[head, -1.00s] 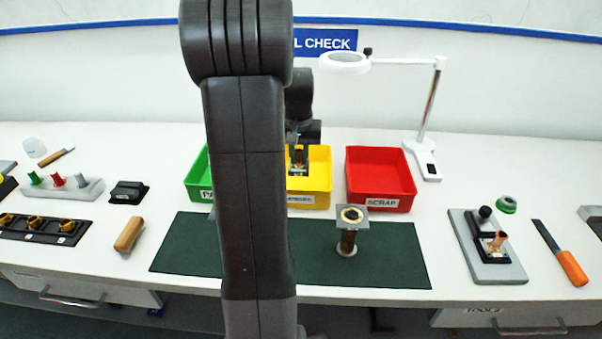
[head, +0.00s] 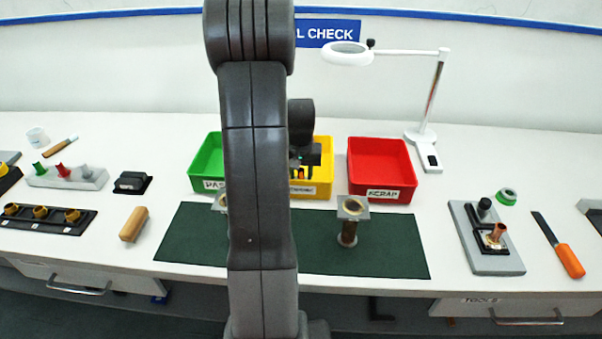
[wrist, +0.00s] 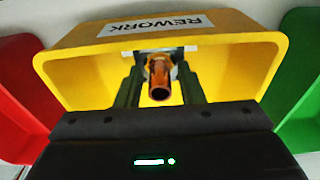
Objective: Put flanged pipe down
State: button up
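My gripper (wrist: 161,88) points down into the yellow bin (wrist: 90,55), whose label reads REWORK. Its two dark fingers stand either side of a copper-coloured pipe (wrist: 160,93). The pipe's open end faces the wrist camera, with a greyish piece behind it that may be its flange. I cannot tell whether the fingers touch it or stand apart. In the head view, the gripper shows small at the yellow bin (head: 322,188), partly hidden by my arm. Another pipe with a square grey flange (head: 349,231) stands upright on the green mat (head: 400,248).
The red scrap bin (head: 380,178) and the green bin (head: 205,165) flank the yellow one. A magnifier lamp (head: 428,110) stands behind right. A second square flange (head: 220,202) shows beside my arm on the mat. A grey fixture (head: 490,262) and an orange-handled tool (head: 568,260) lie right.

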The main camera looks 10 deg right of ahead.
aim_at(301, 175)
jog(key=shift+o, duration=0.2)
jog(key=shift+r, duration=0.1)
notch_tip(301, 175, up, 12)
jog(key=s, duration=0.1)
jog(key=shift+s+a+b, duration=0.2)
jog(key=shift+s+b, duration=0.05)
jog(key=shift+b, duration=0.2)
jog(key=f, duration=0.4)
jog(key=w+f, duration=0.1)
jog(key=f, duration=0.3)
jog(key=f+p, duration=0.1)
jog(key=f, duration=0.3)
jog(key=shift+w+d+f, duration=0.15)
jog(key=shift+w+d, duration=0.05)
jog(key=shift+r+b, duration=0.35)
jog(key=shift+r, duration=2)
jog(key=shift+f, duration=0.1)
